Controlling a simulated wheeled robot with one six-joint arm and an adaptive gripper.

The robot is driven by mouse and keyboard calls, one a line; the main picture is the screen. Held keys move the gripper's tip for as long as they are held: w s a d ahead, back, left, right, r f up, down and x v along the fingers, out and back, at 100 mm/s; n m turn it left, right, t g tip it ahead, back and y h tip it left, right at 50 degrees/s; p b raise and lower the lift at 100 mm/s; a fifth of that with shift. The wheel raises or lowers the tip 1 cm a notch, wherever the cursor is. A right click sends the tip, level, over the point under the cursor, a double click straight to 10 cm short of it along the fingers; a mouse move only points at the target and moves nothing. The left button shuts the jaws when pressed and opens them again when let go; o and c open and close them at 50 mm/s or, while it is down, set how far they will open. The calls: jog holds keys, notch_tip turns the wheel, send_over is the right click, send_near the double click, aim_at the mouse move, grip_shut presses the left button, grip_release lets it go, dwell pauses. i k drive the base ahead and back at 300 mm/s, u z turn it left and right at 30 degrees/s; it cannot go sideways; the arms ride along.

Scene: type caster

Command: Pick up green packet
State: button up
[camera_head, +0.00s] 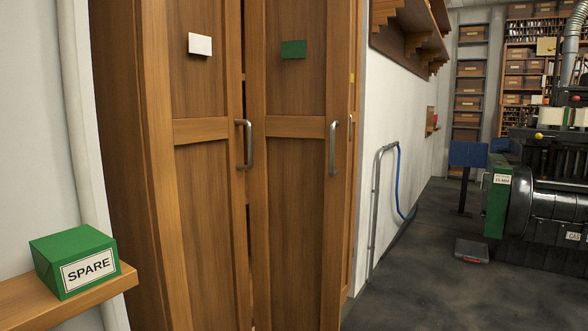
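A green packet (68,243) with a white label reading "SPARE" sits at the lower left. It rests near the right end of a wooden shelf (110,283) against the pale wall. The packet is box-shaped and its labelled side faces me at a slight angle. Nothing touches it apart from the shelf. My gripper does not show in this view.
A tall wooden cabinet (195,215) with two doors and metal handles stands right of the shelf. A metal rail (376,200), a small grey box (471,251) on the floor and a dark machine (545,205) are farther right. Dark floor (420,290) is clear at lower right.

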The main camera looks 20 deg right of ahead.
aim_at(71, 262)
jog(key=z, duration=0.25)
jog(key=k, duration=0.55)
jog(key=u, duration=1.2)
jog(key=i, duration=0.5)
jog(key=z, duration=1.95)
jog(key=k, duration=1)
jog(key=u, duration=1.2)
